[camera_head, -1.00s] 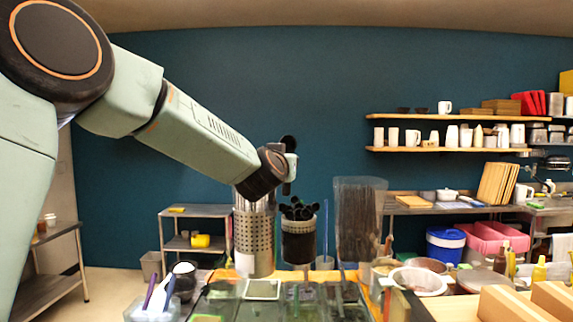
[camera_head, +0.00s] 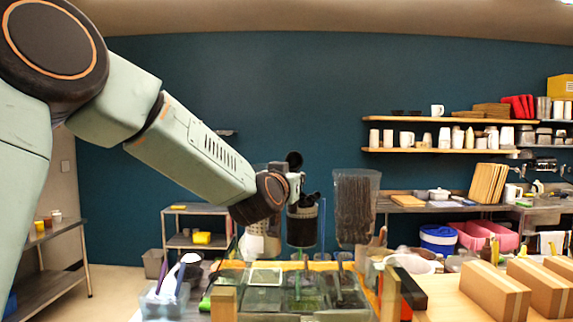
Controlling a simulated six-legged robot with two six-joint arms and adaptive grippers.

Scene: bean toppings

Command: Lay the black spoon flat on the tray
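Several dark utensil ends, likely black spoons (camera_head: 311,198), stick up from a dark perforated cylinder (camera_head: 302,228) at the centre; I cannot single out one spoon. My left gripper (camera_head: 295,182) is at the end of the arm coming in from the left, in front of or just above this cylinder. It is small and partly hidden by my wrist, so I cannot tell its opening or whether it touches a spoon. A flat light-rimmed tray (camera_head: 265,277) lies among the dark containers below; I cannot be sure it is the task's tray. My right gripper is out of view.
A tall clear container of dark straws (camera_head: 356,210) stands right of the cylinder. A metal perforated cylinder (camera_head: 258,245) is partly behind my wrist. Green-tinted bins (camera_head: 300,298) fill the counter's front. Cardboard boxes (camera_head: 495,290) sit at right. A utensil tub (camera_head: 165,300) is at left.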

